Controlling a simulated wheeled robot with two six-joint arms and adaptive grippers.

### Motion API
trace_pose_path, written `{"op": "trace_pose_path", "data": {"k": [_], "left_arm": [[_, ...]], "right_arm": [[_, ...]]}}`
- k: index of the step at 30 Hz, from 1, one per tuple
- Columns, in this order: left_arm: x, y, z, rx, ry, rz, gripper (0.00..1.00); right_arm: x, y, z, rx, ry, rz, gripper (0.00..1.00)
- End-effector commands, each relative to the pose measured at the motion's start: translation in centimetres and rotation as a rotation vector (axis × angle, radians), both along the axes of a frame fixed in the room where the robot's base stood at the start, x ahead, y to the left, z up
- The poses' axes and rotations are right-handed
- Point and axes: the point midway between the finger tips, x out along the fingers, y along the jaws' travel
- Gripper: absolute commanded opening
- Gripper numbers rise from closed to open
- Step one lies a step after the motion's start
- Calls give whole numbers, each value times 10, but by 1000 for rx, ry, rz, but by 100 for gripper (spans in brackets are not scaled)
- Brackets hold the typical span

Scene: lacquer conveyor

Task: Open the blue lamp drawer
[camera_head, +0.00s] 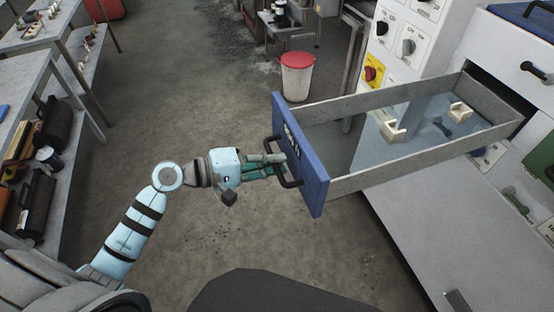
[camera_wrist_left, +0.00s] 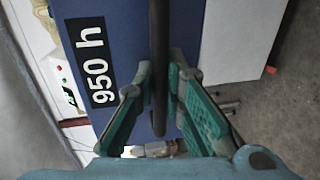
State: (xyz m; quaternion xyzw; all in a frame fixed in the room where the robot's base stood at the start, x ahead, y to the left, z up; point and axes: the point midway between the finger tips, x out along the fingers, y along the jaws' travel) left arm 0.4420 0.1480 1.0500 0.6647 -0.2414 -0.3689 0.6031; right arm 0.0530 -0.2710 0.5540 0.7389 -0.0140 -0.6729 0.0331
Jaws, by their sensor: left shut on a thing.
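The blue lamp drawer (camera_head: 300,155) is pulled far out of the machine front, with its blue front panel facing my left arm. Its panel, with a "950 h" label, also shows in the left wrist view (camera_wrist_left: 85,20). My left gripper (camera_head: 278,164) is shut on the drawer's dark bar handle (camera_head: 290,181). In the left wrist view the handle (camera_wrist_left: 158,60) runs between the green fingers (camera_wrist_left: 158,100). Inside the drawer lie two cream-coloured pieces (camera_head: 393,131) and a small blue piece (camera_head: 441,127). My right gripper is not in view.
The machine front (camera_head: 405,45) has several knobs and a yellow switch plate. A green drawer front (camera_head: 542,160) is beside the open drawer. A red-lidded bin (camera_head: 297,75) stands behind. Shelves (camera_head: 35,90) stand at the left; the floor between is clear.

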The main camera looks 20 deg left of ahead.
Motion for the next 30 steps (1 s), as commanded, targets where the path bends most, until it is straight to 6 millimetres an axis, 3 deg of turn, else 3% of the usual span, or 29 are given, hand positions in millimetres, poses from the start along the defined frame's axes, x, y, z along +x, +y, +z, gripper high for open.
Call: {"op": "trace_pose_path", "data": {"k": [1, 3, 6, 16, 24, 30], "left_arm": [[-2, 2, -6, 10, 11, -1, 0], [-2, 2, -6, 11, 12, -1, 18], [-1, 0, -5, 9, 11, -2, 31], [-2, 2, -3, 7, 6, -5, 31], [-36, 44, 6, 11, 10, -4, 31], [-49, 61, 11, 5, 6, -2, 31]], "right_arm": [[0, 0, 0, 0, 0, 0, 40], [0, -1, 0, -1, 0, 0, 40], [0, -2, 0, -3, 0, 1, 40], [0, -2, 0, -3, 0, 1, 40], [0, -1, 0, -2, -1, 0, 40], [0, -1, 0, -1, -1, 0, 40]]}}
